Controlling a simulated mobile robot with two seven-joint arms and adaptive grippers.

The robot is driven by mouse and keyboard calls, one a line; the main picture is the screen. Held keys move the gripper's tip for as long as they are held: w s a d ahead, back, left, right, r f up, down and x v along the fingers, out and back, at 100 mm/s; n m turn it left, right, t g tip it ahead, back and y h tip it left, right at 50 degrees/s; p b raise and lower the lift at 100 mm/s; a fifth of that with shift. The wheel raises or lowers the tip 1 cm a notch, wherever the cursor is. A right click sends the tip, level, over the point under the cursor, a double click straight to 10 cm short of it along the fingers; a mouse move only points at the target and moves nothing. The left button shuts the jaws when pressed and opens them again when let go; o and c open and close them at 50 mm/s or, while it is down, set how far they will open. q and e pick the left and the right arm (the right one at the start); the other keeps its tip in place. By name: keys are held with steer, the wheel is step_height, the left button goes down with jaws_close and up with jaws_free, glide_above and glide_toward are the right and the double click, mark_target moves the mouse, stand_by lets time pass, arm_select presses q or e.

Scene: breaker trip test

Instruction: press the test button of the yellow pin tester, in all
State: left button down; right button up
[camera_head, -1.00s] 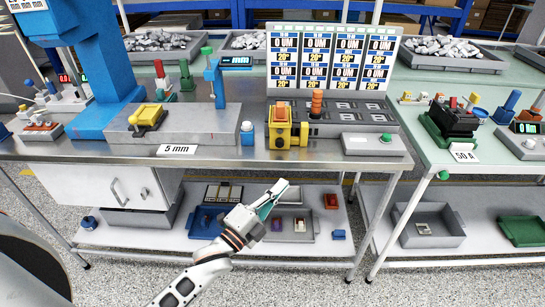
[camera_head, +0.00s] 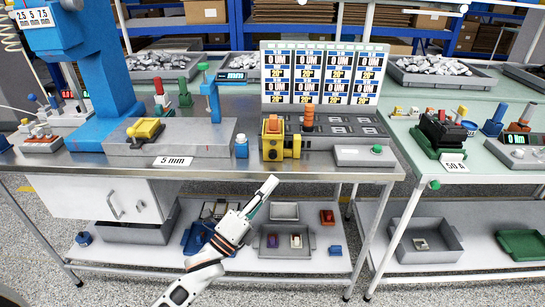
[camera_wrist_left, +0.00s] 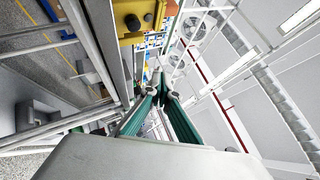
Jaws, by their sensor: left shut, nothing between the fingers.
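The yellow pin tester (camera_head: 284,153) stands near the front edge of the steel workbench (camera_head: 215,170), with an orange-red part (camera_head: 273,125) on top. Which part is its test button I cannot tell. A yellow body with a round knob, probably the tester, shows at the top of the left wrist view (camera_wrist_left: 131,12). My left gripper (camera_head: 271,182) is shut and empty. In the head view its tips show just below the bench edge, under the tester and apart from it. The fingers also show meeting in the left wrist view (camera_wrist_left: 158,80). My right gripper is not in view.
A display panel (camera_head: 323,75) rises behind. The lower shelf holds trays (camera_head: 284,254).

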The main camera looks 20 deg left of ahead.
mark_target(271, 172)
arm_select(q)
steer(key=w, duration=0.2)
steer(key=w+a+b, duration=0.1)
steer(key=w, duration=0.1)
steer(key=w+a+b, duration=0.1)
steer(key=w, duration=0.1)
steer(key=shift+w+f, duration=0.2)
steer(key=shift+w, duration=0.1)
steer(key=shift+w+a+r, duration=0.15)
steer(key=shift+w+a, duration=0.05)
steer(key=shift+w, duration=0.6)
stand_by(0.5)
steer(key=shift+w+b, duration=0.2)
steer(key=shift+b, duration=0.15)
steer(key=shift+w+a, duration=0.1)
steer(key=shift+w, duration=0.15)
